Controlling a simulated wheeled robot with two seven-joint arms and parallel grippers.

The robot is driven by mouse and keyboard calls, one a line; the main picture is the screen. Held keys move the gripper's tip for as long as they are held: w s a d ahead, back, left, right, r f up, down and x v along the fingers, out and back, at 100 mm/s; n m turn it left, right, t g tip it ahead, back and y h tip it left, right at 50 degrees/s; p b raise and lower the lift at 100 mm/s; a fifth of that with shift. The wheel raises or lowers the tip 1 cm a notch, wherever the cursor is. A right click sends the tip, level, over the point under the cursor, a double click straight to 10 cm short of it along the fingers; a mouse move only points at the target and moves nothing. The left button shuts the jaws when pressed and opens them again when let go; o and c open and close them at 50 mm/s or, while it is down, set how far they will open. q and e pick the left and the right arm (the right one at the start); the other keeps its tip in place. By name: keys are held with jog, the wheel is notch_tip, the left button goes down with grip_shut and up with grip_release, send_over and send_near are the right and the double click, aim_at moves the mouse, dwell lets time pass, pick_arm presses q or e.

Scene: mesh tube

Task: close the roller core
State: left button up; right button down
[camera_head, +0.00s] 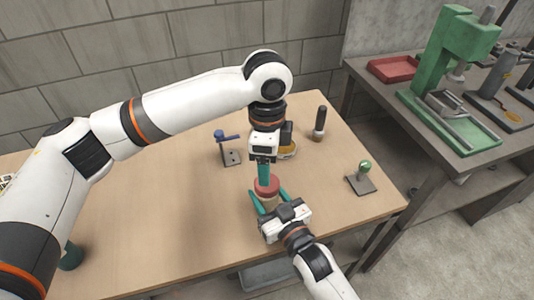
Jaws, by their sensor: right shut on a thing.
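The roller core (268,203) is a short tan cylinder standing upright near the table's front middle. A red cap (267,185) sits at its top; I cannot tell how fully it is seated. My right gripper (267,195) reaches in from the front, its teal fingers on either side of the cylinder, shut on it. My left gripper (264,178) points straight down over the red cap, its teal fingertips at the cap's top. Its fingers overlap in this view, so whether they are open or shut is hidden.
On the wooden table (160,220), a metal bracket with a blue handle (228,146), a yellow-rimmed item (287,152), a dark-handled tool (320,123) and a green-knobbed stand (363,176) surround the work. A side bench holds a green press (452,70) and a red tray (393,68). The table's left is mostly clear.

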aim_at(267, 197)
pick_arm(q)
jog(key=n, duration=0.4)
jog(key=shift+r+n, duration=0.3)
jog(key=shift+r, duration=0.05)
jog(key=n, duration=0.5)
jog(key=shift+r, duration=0.3)
jog(key=shift+f, duration=4.05)
jog(key=c, duration=1)
jog(key=o, duration=1.1)
jog(key=shift+o, duration=0.2)
jog(key=shift+r, duration=0.1)
